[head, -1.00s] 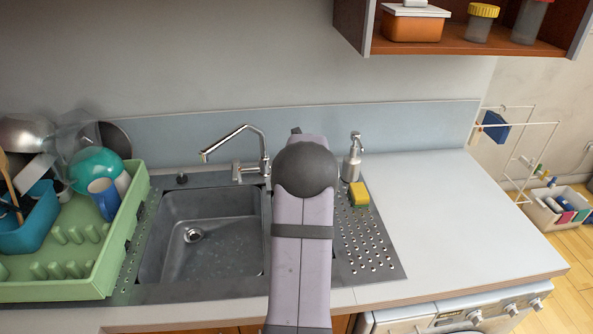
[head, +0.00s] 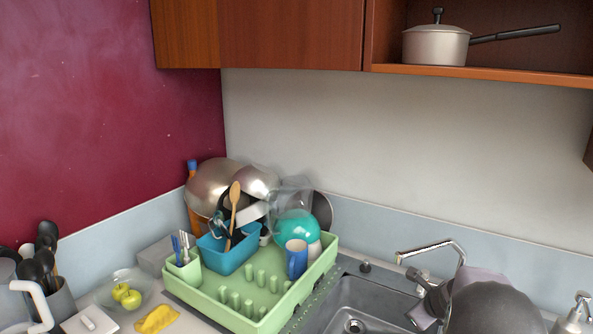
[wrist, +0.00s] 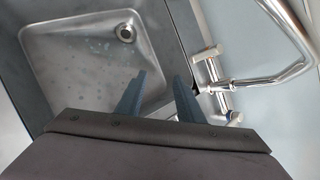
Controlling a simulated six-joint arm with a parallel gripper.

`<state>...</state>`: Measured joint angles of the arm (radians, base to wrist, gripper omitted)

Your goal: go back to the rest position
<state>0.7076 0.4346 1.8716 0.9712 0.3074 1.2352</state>
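My gripper (wrist: 160,78) shows in the wrist view with its two blue-grey fingers apart and nothing between them. It is above the sink area, with the steel sink basin (wrist: 75,55) beyond it on the left and the faucet (wrist: 214,84) on the right. In the head view my gripper (head: 428,304) is small and dark at the lower right, in front of the faucet (head: 440,246). My dark, rounded arm joint partly hides that corner, and the fingers are hard to make out there.
A green dish rack (head: 262,318) holds a blue mug (head: 296,260), a teal bowl (head: 296,227) and metal bowls left of the sink. A soap dispenser (head: 575,312) stands at the right. A pot (head: 436,46) sits on the shelf above. Apples in a glass bowl (head: 143,281) and a yellow cloth (head: 156,319) lie left.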

